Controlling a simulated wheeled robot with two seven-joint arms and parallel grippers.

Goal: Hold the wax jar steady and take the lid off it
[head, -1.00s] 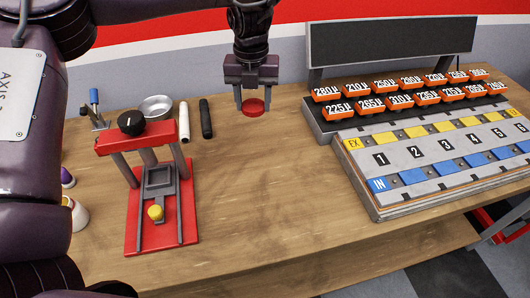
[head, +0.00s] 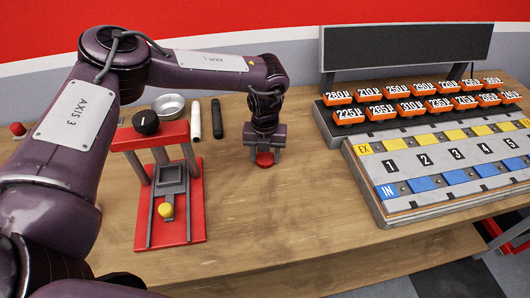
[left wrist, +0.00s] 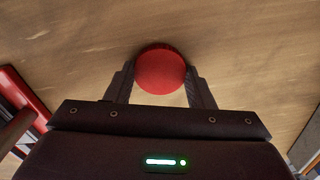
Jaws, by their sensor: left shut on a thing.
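My left gripper (head: 265,155) is shut on a flat red round lid (head: 265,160), pointing down low over the middle of the table. In the left wrist view the red lid (left wrist: 160,70) sits between the two fingertips of the gripper (left wrist: 160,88). I cannot tell whether the lid touches the wood. No jar shows under or beside the lid. I cannot make out the wax jar in the views now; my left arm covers the table's left side. My right gripper is not in view.
A red press with a black knob (head: 145,123) stands left of my gripper. A metal bowl (head: 169,106), a white stick (head: 196,120) and a black stick (head: 217,118) lie behind it. A numbered board (head: 440,160) with orange blocks stands right. The table front (head: 290,215) is clear.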

